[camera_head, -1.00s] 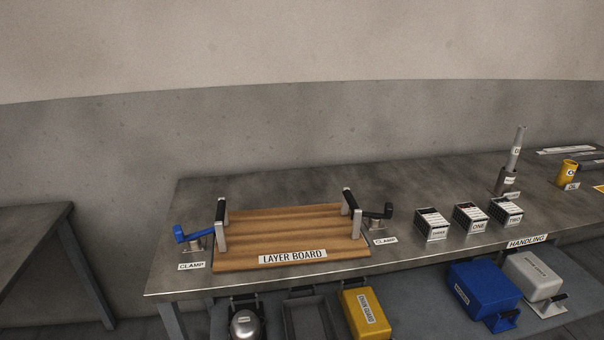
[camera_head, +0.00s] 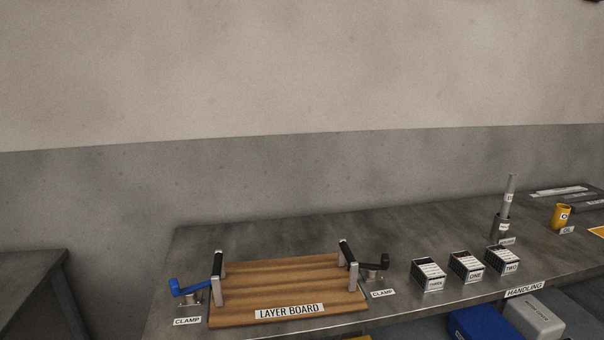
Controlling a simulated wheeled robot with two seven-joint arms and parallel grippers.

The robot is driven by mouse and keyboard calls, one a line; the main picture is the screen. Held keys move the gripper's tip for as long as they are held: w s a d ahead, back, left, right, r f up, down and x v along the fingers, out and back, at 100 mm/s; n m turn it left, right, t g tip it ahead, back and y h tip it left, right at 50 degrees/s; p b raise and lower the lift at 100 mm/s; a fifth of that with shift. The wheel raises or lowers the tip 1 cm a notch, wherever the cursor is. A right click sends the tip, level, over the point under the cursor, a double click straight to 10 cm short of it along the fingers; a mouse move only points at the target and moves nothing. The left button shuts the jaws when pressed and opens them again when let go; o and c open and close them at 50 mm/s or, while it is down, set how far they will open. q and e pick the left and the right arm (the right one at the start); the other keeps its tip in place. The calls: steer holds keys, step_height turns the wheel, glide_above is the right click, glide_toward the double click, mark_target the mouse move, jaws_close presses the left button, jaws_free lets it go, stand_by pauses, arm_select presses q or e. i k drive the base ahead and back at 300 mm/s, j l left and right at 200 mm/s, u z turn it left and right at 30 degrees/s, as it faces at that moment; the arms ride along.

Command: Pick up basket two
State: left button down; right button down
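Three small dark baskets with white labels stand in a row on the grey bench, right of the wooden board. The basket labelled TWO (camera_head: 505,262) is the rightmost. The basket labelled ONE (camera_head: 466,267) is in the middle, and the one labelled THREE (camera_head: 428,274) is on the left. All three are upright and apart from each other. Neither of my grippers is in view.
A layer board (camera_head: 290,288) with two upright handles lies on the bench (camera_head: 400,230). A blue-handled clamp (camera_head: 190,290) and a black-handled clamp (camera_head: 374,269) flank it. A grey cylinder (camera_head: 508,210) stands behind the baskets, and a yellow cup (camera_head: 561,216) is farther right. Blue and white boxes sit below.

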mark_target(503, 260)
steer(key=i, duration=0.7)
steer(key=z, duration=2.5)
